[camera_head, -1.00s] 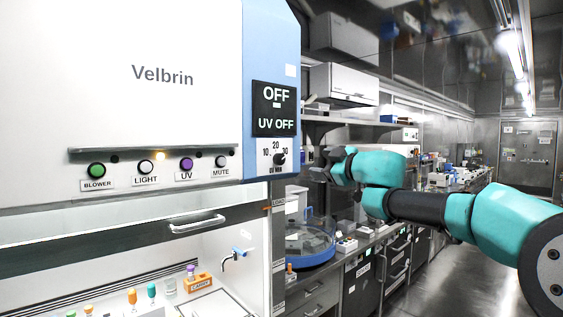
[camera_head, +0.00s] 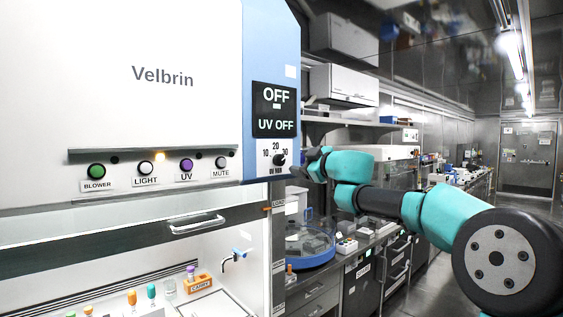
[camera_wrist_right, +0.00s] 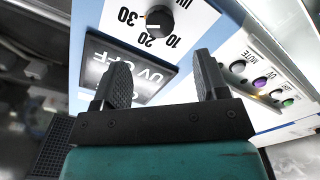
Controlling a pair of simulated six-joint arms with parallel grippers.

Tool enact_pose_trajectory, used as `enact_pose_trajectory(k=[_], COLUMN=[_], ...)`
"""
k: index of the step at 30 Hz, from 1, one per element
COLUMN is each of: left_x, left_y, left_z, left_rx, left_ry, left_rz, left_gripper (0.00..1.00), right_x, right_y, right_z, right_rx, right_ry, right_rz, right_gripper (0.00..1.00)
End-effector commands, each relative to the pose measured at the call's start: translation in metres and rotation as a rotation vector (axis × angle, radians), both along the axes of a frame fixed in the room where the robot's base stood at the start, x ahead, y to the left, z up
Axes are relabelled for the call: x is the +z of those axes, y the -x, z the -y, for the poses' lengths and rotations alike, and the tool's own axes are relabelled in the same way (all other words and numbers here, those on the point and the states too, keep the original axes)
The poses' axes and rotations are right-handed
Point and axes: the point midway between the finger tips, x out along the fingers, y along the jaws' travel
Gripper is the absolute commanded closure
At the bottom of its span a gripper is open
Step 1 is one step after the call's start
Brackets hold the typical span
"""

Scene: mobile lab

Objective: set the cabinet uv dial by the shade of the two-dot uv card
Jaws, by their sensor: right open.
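The UV dial (camera_head: 279,159) is a black knob on a white plate marked 10, 20 and 30, on the cabinet's blue right side panel. It also shows in the right wrist view (camera_wrist_right: 160,20); I cannot read its setting surely. Above it a black display (camera_head: 274,109) reads OFF and UV OFF. My right gripper (camera_head: 300,168) is just right of the dial and apart from it. In the wrist view its fingers (camera_wrist_right: 160,80) are spread and empty, with the dial beyond their tips. I cannot make out a two-dot UV card. My left gripper is out of view.
Left of the dial are the BLOWER (camera_head: 97,170), LIGHT (camera_head: 146,167), UV (camera_head: 186,165) and MUTE (camera_head: 221,162) buttons. Below is the sash handle (camera_head: 197,224). Inside stand several coloured-capped tubes and an orange CARRY rack (camera_head: 197,283). A side bench (camera_head: 330,268) lies right.

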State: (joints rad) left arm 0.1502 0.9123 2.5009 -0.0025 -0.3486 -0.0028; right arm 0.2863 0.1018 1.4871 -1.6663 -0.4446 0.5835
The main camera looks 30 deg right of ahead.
Motion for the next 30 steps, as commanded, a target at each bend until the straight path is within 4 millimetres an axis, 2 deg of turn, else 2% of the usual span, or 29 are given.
enact_pose_trajectory(k=[9, 18, 24, 30], left_x=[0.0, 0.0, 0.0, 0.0], left_y=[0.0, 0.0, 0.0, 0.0], left_z=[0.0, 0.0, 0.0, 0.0], left_rx=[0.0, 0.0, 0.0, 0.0], left_ry=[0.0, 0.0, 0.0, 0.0], left_rz=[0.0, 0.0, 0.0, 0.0], left_gripper=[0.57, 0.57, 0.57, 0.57], right_x=[-0.001, 0.0, 0.0, 0.0], right_y=[-0.049, -0.085, -0.094, -0.095], right_z=[-0.008, -0.015, -0.016, -0.016], right_rx=[0.001, 0.0, -0.001, -0.001], right_ry=[0.0, 0.0, 0.0, 0.0], right_rz=[-0.001, 0.0, 0.001, 0.001], right_gripper=[0.33, 0.33, 0.33, 0.33])
